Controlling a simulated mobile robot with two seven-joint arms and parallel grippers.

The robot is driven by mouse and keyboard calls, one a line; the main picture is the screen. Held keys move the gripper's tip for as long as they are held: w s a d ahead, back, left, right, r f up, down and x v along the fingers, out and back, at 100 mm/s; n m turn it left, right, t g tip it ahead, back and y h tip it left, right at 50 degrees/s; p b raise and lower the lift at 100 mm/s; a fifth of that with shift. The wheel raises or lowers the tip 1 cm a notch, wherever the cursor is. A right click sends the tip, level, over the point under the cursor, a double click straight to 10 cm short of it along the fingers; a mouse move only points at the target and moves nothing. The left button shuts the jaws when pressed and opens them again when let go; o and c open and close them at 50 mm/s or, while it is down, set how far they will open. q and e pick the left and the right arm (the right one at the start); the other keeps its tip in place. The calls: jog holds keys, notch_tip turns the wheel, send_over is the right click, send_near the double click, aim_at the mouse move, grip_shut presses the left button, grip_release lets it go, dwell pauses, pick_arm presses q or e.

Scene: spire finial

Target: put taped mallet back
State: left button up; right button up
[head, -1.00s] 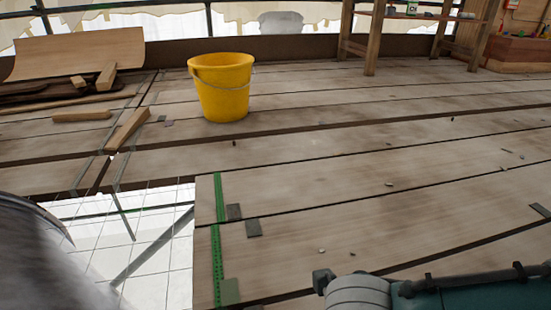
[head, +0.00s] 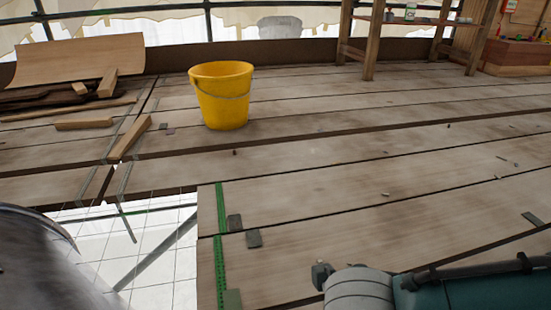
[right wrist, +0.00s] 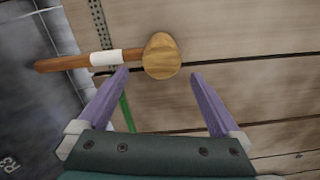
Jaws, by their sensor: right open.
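The taped mallet shows only in the right wrist view: a round wooden head (right wrist: 162,56) and a brown handle (right wrist: 62,63) with a white tape band (right wrist: 105,57). It lies across the picture, handle to the left over a darker area, head against the plank background. My right gripper (right wrist: 159,74) is open, its two purple fingers apart on either side below the head. I cannot tell whether they touch it. In the head view the mallet and both gripper tips are out of sight. My left gripper is not in view.
A yellow bucket (head: 222,96) stands on the plank deck (head: 340,165). An open gap (head: 150,250) in the deck lies at lower left. Wooden offcuts (head: 95,95) lie at left. A wooden bench (head: 405,20) stands at the back. The middle of the deck is mostly clear.

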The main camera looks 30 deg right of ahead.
jog(key=s+a+r+m+t+y+p, duration=0.1)
jog(key=a+r+m+y+p, duration=0.1)
jog(key=a+r+m, duration=0.4)
jog(key=s+a+r+m+t+y+p, duration=0.1)
jog(key=a+r+m+p, duration=0.1)
jog(key=r+m, duration=0.6)
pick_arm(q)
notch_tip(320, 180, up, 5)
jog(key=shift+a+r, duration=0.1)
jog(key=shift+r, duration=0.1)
pick_arm(e)
jog(key=s+d+r+m+h, duration=0.1)
jog(key=d+r+m, duration=0.2)
jog(key=d+m, duration=0.3)
jog(key=s+d+r+m+t+h, duration=0.1)
jog(key=d+r+m, duration=0.3)
jog(key=m, duration=0.5)
jog(key=shift+s+d+r+h, duration=0.25)
jog(key=shift+d+r+h, duration=0.05)
jog(key=shift+d, duration=0.7)
jog(key=shift+w+a, duration=0.1)
